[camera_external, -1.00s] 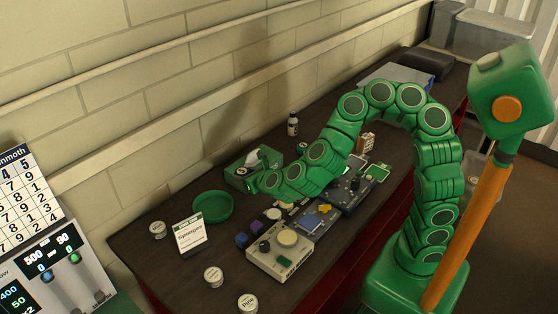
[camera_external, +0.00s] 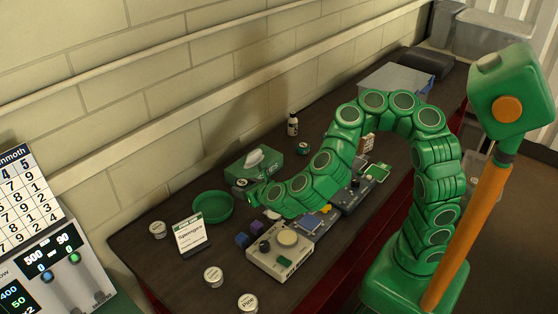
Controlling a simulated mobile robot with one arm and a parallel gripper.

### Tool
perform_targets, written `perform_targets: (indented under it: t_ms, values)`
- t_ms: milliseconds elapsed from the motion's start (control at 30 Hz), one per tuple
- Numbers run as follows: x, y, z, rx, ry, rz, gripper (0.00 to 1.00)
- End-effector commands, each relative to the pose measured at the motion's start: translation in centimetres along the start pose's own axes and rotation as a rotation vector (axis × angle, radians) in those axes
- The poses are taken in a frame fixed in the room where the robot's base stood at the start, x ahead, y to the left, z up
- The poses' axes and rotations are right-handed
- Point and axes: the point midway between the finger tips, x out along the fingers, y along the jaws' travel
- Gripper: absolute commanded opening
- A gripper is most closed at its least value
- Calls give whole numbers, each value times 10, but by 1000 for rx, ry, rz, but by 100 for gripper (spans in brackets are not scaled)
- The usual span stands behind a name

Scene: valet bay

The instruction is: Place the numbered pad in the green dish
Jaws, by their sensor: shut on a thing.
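The green dish (camera_external: 231,208) is a round, shallow dish at the left of the bench, and it looks empty. My gripper (camera_external: 251,200) is just to the right of the dish, at the end of my green arm. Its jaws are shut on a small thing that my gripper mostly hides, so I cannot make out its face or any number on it. I cannot pick out the numbered pad elsewhere on the bench.
A sign card (camera_external: 191,237) stands in front of the dish. A green tissue box (camera_external: 262,168) stands behind my gripper. A grey device (camera_external: 279,255), blue and purple cubes (camera_external: 242,240) and round tins (camera_external: 213,276) lie nearer the front. A small bottle (camera_external: 293,125) stands farther back.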

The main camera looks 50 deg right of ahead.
Motion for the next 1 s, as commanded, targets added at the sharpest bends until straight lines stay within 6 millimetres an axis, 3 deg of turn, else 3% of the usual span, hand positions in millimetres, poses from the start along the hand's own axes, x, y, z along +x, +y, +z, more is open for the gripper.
perform_targets:
  t_ms: [233, 767, 1000]
  values:
    - [7, 2, -1, 6, 3, -7, 29]
    - [71, 36, -4, 3, -4, -10, 29]
    - [94, 47, -22, 0, -1, -8, 29]
